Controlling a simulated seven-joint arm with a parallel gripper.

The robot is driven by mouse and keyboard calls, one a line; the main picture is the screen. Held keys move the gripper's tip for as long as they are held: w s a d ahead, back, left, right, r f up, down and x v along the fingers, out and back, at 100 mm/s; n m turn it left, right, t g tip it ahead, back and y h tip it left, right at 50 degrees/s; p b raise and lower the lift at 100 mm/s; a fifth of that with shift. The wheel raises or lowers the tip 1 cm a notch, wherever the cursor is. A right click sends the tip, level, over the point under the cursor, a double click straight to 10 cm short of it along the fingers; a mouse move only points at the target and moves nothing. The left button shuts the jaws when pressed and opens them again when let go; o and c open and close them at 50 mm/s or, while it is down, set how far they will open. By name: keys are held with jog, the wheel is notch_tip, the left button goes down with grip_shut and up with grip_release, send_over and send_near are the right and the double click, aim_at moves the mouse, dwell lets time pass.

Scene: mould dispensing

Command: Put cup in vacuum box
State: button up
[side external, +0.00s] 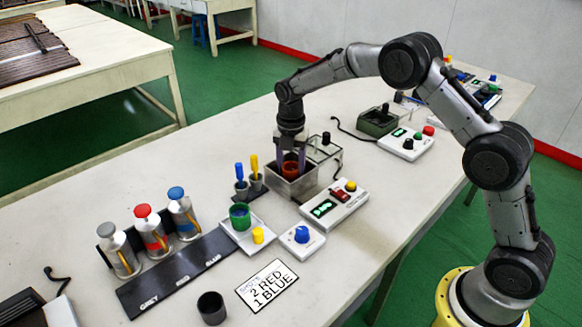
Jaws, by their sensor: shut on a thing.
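The vacuum box (300,190) is a grey metal open-topped box near the middle of the table. Its clear lid (325,148) with a black knob is off the opening, at the box's back right. My gripper (290,163) points straight down over the box, its fingers shut on an orange-red cup (291,171). The cup is upright at the box's opening, its lower part hidden by the front wall. I cannot tell whether it touches the box floor.
A green cup (240,217) stands on a white scale beside a small yellow piece (258,236). Blue and yellow-handled tools (247,172) stand close left of the box. A control unit (334,205) sits in front right. Bottles (153,230), a card (268,285) and a dark cup (211,307) lie further left.

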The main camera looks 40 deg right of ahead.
jog(key=shift+f, duration=0.3)
jog(key=o, duration=1.4)
jog(key=shift+r, duration=3.5)
